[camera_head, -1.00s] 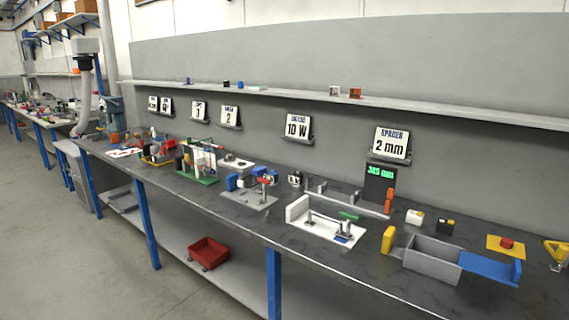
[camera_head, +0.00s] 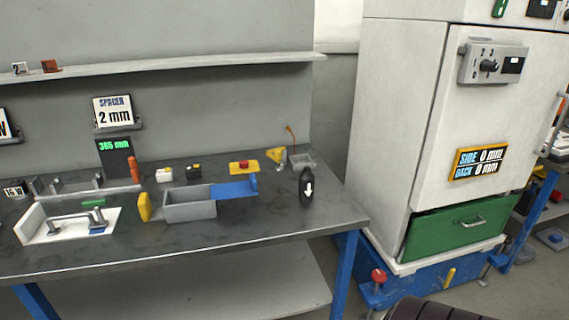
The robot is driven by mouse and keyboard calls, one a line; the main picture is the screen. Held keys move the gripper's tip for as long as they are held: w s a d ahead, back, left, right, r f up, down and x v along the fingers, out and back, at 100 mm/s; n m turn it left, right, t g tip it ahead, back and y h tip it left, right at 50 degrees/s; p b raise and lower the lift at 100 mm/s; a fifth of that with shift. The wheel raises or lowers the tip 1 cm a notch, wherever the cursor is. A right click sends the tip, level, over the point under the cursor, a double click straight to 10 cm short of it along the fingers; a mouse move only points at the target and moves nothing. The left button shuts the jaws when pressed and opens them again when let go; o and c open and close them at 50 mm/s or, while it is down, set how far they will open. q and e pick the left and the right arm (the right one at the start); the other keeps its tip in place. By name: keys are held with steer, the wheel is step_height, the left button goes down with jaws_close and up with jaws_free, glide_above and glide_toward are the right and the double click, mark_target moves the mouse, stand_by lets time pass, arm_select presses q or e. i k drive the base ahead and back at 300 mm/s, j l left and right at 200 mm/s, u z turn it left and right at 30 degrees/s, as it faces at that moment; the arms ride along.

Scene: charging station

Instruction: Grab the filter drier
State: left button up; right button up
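A small dark cylinder with a narrow top and a white downward arrow (camera_head: 306,188) stands upright near the right end of the grey workbench (camera_head: 250,236). It looks like the filter drier. Nothing touches it from above. Neither of my grippers is in view.
Left of it are a grey box with a blue flap (camera_head: 190,206), a red button on a yellow base (camera_head: 244,167) and a white fixture (camera_head: 68,224). A small grey tray (camera_head: 302,160) sits behind it. A white cabinet with a green drawer (camera_head: 462,223) stands right of the bench, past a gap.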

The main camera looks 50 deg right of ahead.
mark_target(307, 179)
steer(key=z, duration=1.8)
